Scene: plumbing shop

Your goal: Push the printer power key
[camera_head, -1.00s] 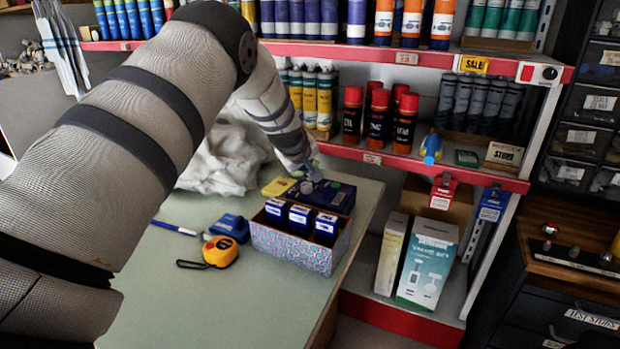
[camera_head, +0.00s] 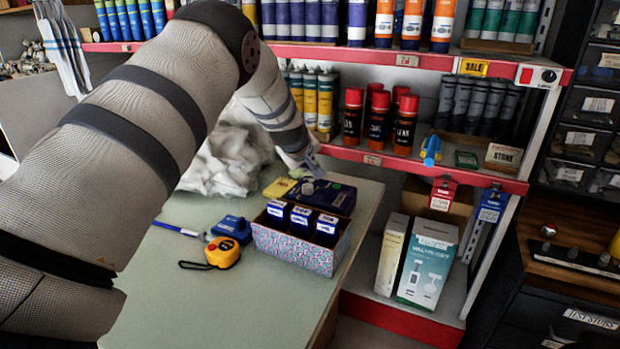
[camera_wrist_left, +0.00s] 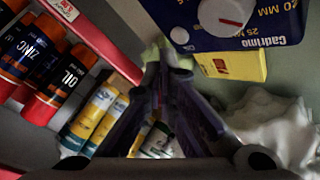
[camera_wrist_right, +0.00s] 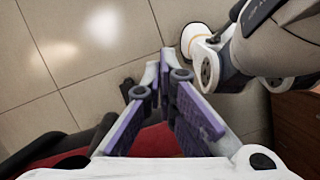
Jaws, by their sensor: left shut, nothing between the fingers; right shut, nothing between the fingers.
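I cannot make out a printer or its power key for certain. A dark blue box (camera_head: 338,197) with white round parts lies at the table's back edge; its printed face also shows in the left wrist view (camera_wrist_left: 242,42). A flat yellow thing (camera_head: 278,187) lies beside it. My left gripper (camera_head: 312,172) is shut and empty, just above the blue box and yellow thing; I cannot tell whether it touches either. Its closed fingertips (camera_wrist_left: 166,52) show in the left wrist view. My right gripper (camera_wrist_right: 168,62) is shut and empty above the tiled floor.
A patterned box (camera_head: 298,248) holds small blue packs. A yellow tape measure (camera_head: 222,252), blue tool (camera_head: 230,229) and pen (camera_head: 178,229) lie left of it. White cloth (camera_head: 225,160) is bunched behind. The table front is clear.

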